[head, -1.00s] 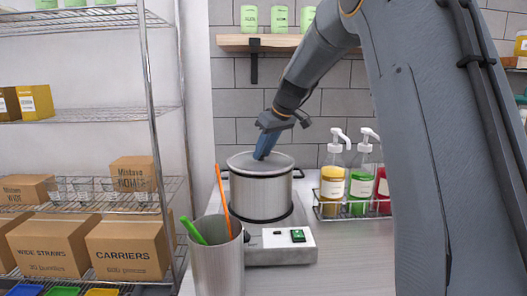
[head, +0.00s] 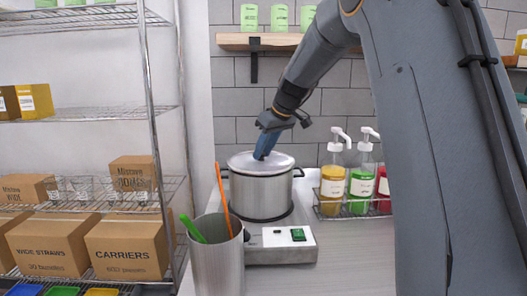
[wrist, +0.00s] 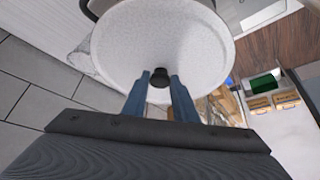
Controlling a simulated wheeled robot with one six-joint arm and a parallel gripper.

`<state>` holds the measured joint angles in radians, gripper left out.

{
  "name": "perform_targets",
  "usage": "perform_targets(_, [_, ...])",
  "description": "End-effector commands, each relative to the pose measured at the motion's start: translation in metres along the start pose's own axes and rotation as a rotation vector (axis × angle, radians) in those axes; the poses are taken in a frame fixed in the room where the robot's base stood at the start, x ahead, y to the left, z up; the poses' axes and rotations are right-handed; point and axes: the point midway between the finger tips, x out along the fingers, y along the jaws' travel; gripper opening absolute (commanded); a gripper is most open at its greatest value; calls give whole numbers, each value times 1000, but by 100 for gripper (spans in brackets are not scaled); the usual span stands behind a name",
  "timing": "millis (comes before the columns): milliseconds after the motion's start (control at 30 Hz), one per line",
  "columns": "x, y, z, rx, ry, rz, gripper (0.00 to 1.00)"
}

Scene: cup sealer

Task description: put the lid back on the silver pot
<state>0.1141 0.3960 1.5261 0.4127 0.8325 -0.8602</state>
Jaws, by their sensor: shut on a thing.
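The silver pot (head: 262,198) stands upright on a hot plate. The lid (head: 240,161), a pale grey disc, lies level across the pot's top. I cannot tell whether it touches the rim all round. My gripper (head: 262,155) points down at the lid's middle, with its blue fingers at the knob. In the wrist view the lid (wrist: 160,40) fills the upper middle, and its black knob (wrist: 160,80) is between the fingertips of my gripper (wrist: 160,88). The gripper is shut on the knob. The pot's inside is hidden under the lid.
The hot plate (head: 270,252) sits on the counter. A metal cup (head: 217,265) with an orange and a green stick stands in front left. A wire rack (head: 345,210) of pump bottles is at the right. A wooden shelf (head: 235,42) is above.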

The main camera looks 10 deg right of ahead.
Motion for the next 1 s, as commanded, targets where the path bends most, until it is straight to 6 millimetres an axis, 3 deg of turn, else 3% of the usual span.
perform_targets(267, [-1,0,0,0,1,1,0])
perform_targets(300, [-1,0,0,0,1,1,31])
perform_targets(400, [0,0,0,0,1,0,48])
perform_targets(600, [0,0,0,0,0,0,48])
perform_targets(733, [0,0,0,0,-1,0,66])
perform_targets(1000, [0,0,0,0,0,0,66])
